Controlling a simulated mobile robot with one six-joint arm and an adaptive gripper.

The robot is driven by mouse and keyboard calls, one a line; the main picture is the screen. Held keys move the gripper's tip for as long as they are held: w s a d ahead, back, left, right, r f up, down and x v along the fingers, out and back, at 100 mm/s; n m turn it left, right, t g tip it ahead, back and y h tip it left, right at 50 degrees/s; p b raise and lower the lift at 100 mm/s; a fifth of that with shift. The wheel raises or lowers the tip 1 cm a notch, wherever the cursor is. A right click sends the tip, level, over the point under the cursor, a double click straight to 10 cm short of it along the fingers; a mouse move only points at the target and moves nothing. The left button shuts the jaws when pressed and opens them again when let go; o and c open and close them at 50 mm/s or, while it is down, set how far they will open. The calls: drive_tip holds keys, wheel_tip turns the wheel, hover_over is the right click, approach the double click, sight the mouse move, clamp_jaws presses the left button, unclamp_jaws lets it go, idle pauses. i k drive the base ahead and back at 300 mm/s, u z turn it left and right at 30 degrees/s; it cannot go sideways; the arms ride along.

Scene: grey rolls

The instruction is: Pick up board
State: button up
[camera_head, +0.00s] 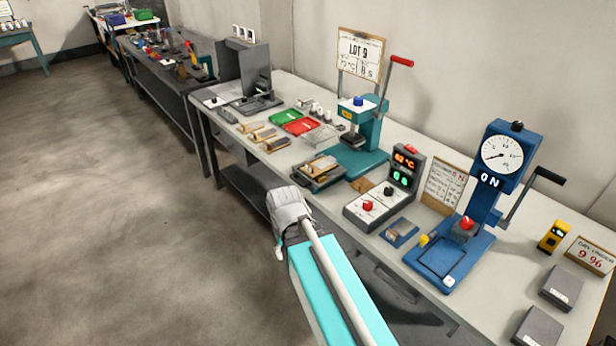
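My gripper (286,208), grey and seen from behind, is at the front edge of the workbench (290,85), left of the control box. Its fingertips are too unclear to tell whether they are open or shut. Several board-like things show, and I cannot tell which one is the board. A "LOT 9" board (360,54) stands upright behind the teal press. Small tan-topped blocks (262,135) lie at the left front of the bench. A small blue plate (399,232) lies near the front edge.
A teal lever press (362,130) and a blue press with a dial (480,205) stand on the bench. Between them is the control box (385,195). Red (300,126) and green (283,117) trays lie further left. The floor to the left is open.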

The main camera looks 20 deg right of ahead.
sight(321, 167)
drive_tip(key=k, duration=1.35)
drive_tip(key=z, duration=0.4)
drive_tip(key=i, duration=0.8)
drive_tip(key=z, duration=0.4)
drive_tip(key=i, duration=0.95)
drive_tip(key=u, duration=0.55)
